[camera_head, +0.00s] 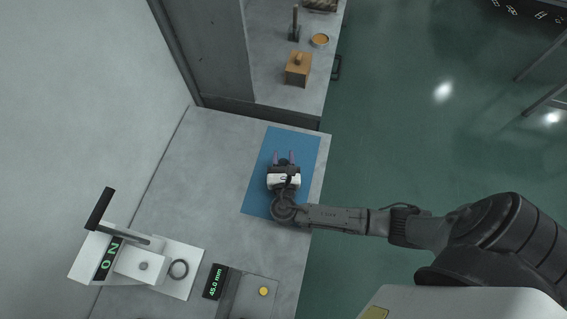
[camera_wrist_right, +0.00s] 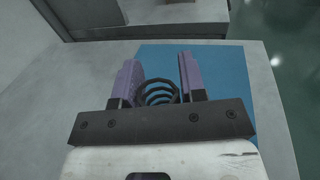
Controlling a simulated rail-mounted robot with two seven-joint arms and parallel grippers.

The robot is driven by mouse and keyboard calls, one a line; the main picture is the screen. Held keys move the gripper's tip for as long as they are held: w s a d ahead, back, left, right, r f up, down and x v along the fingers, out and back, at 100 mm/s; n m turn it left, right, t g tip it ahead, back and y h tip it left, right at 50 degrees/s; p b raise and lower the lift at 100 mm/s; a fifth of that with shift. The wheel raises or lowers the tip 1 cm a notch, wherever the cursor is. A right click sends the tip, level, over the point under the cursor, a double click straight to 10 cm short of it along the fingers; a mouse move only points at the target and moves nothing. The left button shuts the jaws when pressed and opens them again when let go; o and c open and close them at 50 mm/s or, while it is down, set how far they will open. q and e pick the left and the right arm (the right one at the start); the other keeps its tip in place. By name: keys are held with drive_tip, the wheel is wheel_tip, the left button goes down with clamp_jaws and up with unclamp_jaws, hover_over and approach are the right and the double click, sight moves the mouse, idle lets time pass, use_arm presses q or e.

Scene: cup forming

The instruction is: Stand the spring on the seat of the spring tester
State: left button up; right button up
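The dark coil spring (camera_wrist_right: 158,92) shows between the fingers of my right gripper (camera_wrist_right: 160,75) in the wrist view. The two purple fingers stand apart, one on each side of it. Whether both fingers touch the spring is not clear. In the head view my right gripper (camera_head: 284,155) is over the blue mat (camera_head: 259,190), with the dark spring partly hidden between its fingers. The spring tester (camera_head: 143,262) is at the lower left, with a black lever handle, a display and a ring-shaped part on its white base. My left gripper is not in view.
A black display (camera_head: 215,282) reading 45.0 mm and a grey box with a yellow button (camera_head: 263,291) are beside the tester. A side bench (camera_head: 275,101) at the top holds a wooden block (camera_head: 298,70) and a round orange-filled dish (camera_head: 320,41). The bench between mat and tester is clear.

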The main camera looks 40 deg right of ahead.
drive_tip(key=c, duration=0.5)
